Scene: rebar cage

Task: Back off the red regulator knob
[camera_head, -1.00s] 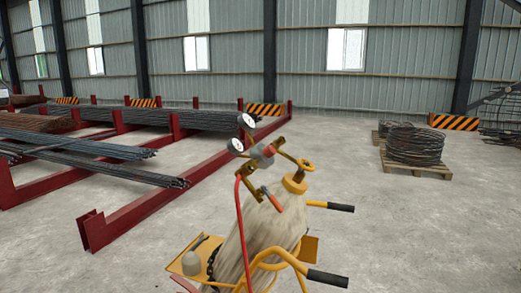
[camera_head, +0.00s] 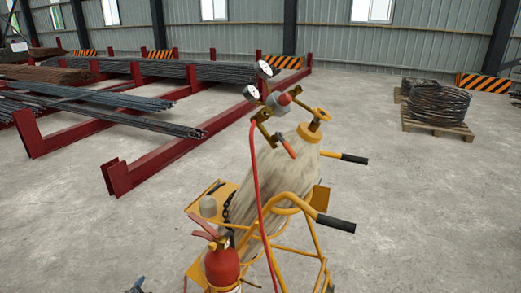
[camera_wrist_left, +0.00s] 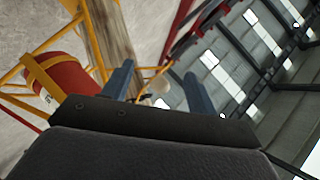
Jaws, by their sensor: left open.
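The red regulator knob (camera_head: 284,99) sits on the brass regulator at the top of a tan cylinder (camera_head: 262,178), beside two round gauges (camera_head: 251,92). The cylinder leans on a yellow hand cart (camera_head: 288,241). A red hose (camera_head: 257,190) hangs down from the regulator. My left gripper (camera_wrist_left: 160,85) is open and empty in the left wrist view, with the cart frame and cylinder beyond its fingers. A small blue-grey tip at the bottom left of the head view seems to be part of it, low and well away from the knob. My right gripper is not seen.
A red fire extinguisher (camera_head: 221,266) is on the cart's near side. Black cart handles (camera_head: 336,223) stick out to the right. Red racks with rebar (camera_head: 150,165) stand at left; a wire coil on a pallet (camera_head: 438,106) is at back right. Right floor is clear.

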